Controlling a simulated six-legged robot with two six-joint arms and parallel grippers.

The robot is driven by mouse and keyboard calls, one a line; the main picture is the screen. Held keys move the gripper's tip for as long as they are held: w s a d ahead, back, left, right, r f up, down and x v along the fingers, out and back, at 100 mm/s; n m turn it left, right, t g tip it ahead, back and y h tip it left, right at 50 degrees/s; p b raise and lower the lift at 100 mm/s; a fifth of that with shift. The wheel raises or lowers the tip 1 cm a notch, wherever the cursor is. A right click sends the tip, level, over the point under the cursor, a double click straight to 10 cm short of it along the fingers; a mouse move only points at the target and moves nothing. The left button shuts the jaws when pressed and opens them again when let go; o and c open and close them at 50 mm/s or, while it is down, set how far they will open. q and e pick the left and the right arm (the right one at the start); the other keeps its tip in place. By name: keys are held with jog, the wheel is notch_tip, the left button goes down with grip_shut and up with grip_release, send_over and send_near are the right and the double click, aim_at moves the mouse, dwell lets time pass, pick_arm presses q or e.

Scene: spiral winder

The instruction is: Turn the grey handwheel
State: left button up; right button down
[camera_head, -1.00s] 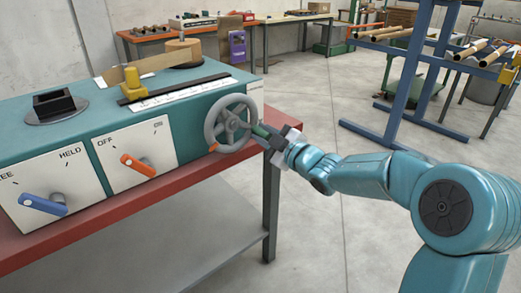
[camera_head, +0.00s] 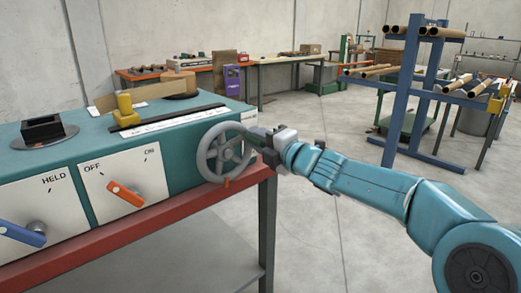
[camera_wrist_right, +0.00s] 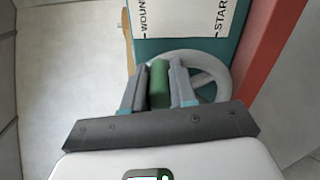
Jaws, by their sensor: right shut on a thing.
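The grey handwheel (camera_head: 224,154) is on the right end of the teal machine's front. My right gripper (camera_head: 257,135) is at the upper right of its rim. In the right wrist view, my right gripper (camera_wrist_right: 159,86) is shut on the wheel's green handle (camera_wrist_right: 159,84), with one finger on each side. Part of the grey handwheel (camera_wrist_right: 218,68) shows behind and to the right of the fingers. Most of the handle is hidden by the gripper in the head view. My left gripper is not in view.
The machine (camera_head: 185,150) stands on a red-edged bench (camera_head: 150,217). An orange lever (camera_head: 126,193) and a blue lever (camera_head: 22,234) are on its front. A blue rack (camera_head: 405,100) with cardboard tubes stands behind my right arm. Open floor lies right of the bench.

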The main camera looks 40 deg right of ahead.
jog(key=shift+s+a+r+n+b, duration=0.1)
jog(key=shift+a+r+n+b, duration=0.3)
jog(key=shift+n, duration=0.8)
jog(key=shift+a+r+n+b, duration=0.1)
jog(key=shift+a+r+n, duration=0.5)
jog(key=shift+n, duration=0.6)
jog(key=shift+d+r, duration=0.1)
jog(key=shift+r, duration=0.05)
jog(key=c, duration=0.9)
grip_release()
jog(key=s+d+p, duration=0.1)
jog(key=s+p, duration=0.1)
jog(key=s, duration=1.4)
jog(key=shift+s, duration=0.15)
jog(key=shift+d, duration=0.15)
